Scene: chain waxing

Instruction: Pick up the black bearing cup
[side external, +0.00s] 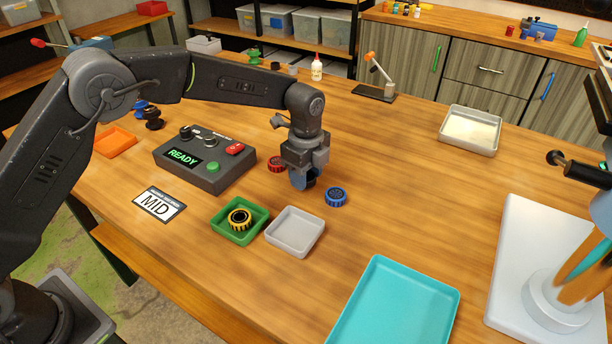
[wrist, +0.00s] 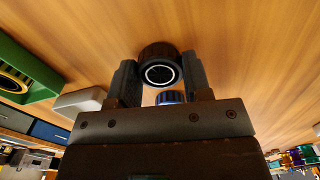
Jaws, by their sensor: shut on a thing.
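The black bearing cup (wrist: 159,73) shows in the wrist view as a dark round cup with a pale ring in its face. It sits between the two fingers of my gripper (wrist: 158,84), which are shut on it. In the side external view my gripper (side external: 304,184) points down at the table, and the black bearing cup (side external: 311,182) is mostly hidden behind the fingers. I cannot tell from these frames whether the cup touches the table.
A blue cup (side external: 336,197) stands just right of my gripper and a red cup (side external: 276,163) just left. A green tray (side external: 222,234) holds a yellow-black cup (side external: 239,219). A grey tray (side external: 295,233) is empty. The control box (side external: 205,160) reads READY.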

